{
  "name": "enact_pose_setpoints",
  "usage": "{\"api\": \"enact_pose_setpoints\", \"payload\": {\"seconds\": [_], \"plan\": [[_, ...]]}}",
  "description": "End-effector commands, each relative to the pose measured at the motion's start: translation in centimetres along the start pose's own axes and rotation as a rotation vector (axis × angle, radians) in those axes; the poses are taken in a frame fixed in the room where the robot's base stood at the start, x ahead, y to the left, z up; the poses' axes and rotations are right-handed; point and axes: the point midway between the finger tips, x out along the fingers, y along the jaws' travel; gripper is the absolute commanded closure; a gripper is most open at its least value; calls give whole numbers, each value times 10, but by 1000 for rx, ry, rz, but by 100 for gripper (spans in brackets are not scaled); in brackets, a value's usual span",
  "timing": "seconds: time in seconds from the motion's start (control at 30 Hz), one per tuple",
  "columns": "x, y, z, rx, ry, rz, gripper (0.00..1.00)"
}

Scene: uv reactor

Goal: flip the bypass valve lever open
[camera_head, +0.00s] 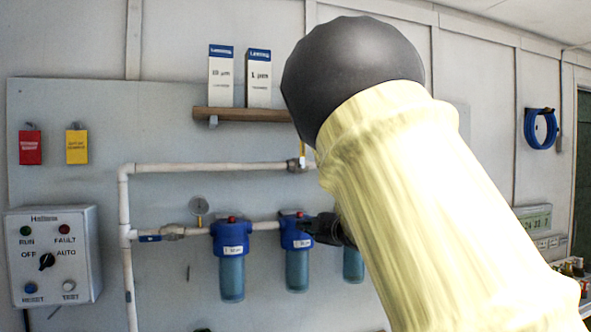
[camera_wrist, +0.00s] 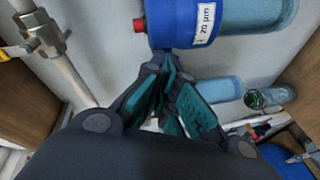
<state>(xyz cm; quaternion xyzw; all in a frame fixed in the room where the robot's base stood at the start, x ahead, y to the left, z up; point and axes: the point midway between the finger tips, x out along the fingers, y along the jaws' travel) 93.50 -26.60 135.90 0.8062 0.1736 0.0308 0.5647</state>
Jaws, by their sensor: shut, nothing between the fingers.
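The bypass valve (camera_head: 294,166) is a metal fitting on the upper white pipe in the head view, left of my arm. Its yellow lever (camera_head: 302,153) stands roughly upright there, partly hidden by my arm. The wrist view shows a metal valve fitting (camera_wrist: 42,35) on a pipe at upper left, with a bit of yellow (camera_wrist: 5,54) at the left edge. My gripper (camera_head: 312,228) is below the lever, in front of the filter row, apart from the lever. In the wrist view its fingers (camera_wrist: 178,100) are together and empty, near a blue filter head.
Blue filter housings (camera_head: 232,255) hang on the lower pipe; one (camera_wrist: 185,22) is close to my fingers. A gauge (camera_head: 199,206) stands left of them. A wooden shelf (camera_head: 245,115) with two boxes is above the upper pipe. A control box (camera_head: 52,258) is at left.

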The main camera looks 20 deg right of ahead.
Motion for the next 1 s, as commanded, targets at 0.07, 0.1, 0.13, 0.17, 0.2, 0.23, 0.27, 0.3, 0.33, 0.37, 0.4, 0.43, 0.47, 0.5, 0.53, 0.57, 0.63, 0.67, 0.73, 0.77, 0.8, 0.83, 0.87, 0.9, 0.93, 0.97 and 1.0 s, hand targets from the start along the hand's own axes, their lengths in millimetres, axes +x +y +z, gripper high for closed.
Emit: {"api": "enact_pose_setpoints", "payload": {"seconds": [0.07, 0.1, 0.13, 0.17, 0.2, 0.23, 0.27, 0.3, 0.33, 0.37, 0.4, 0.43, 0.47, 0.5, 0.53, 0.57, 0.63, 0.67, 0.73, 0.77, 0.8, 0.83, 0.87, 0.9, 0.93, 0.97, 1.0], "plan": [[-13, 67, -33, -108, 40, 44, 100], [-20, 93, -46, -156, 54, 60, 100], [-25, 111, -56, -189, 64, 72, 100], [-30, 126, -66, -220, 73, 80, 100], [-36, 146, -76, -257, 82, 93, 100], [-41, 158, -83, -282, 88, 101, 100], [-46, 168, -90, -303, 93, 108, 100], [-50, 179, -97, -327, 99, 115, 100], [-53, 186, -101, -342, 102, 119, 100], [-55, 192, -105, -355, 104, 122, 100], [-58, 198, -108, -366, 106, 126, 100], [-59, 200, -110, -372, 107, 128, 100], [-60, 202, -111, -376, 108, 129, 100], [-61, 203, -112, -379, 108, 130, 100], [-61, 204, -112, -380, 108, 130, 100], [-61, 204, -112, -381, 108, 130, 100], [-61, 203, -112, -380, 108, 130, 100], [-61, 203, -112, -379, 108, 130, 100], [-61, 203, -112, -379, 108, 130, 100], [-61, 203, -111, -379, 108, 130, 100], [-61, 203, -111, -379, 108, 130, 100], [-60, 203, -111, -378, 108, 130, 100], [-60, 203, -111, -378, 108, 130, 100], [-60, 203, -111, -378, 108, 130, 100], [-60, 203, -112, -378, 107, 130, 100], [-59, 203, -112, -378, 107, 130, 100], [-58, 203, -112, -378, 106, 130, 100]]}}
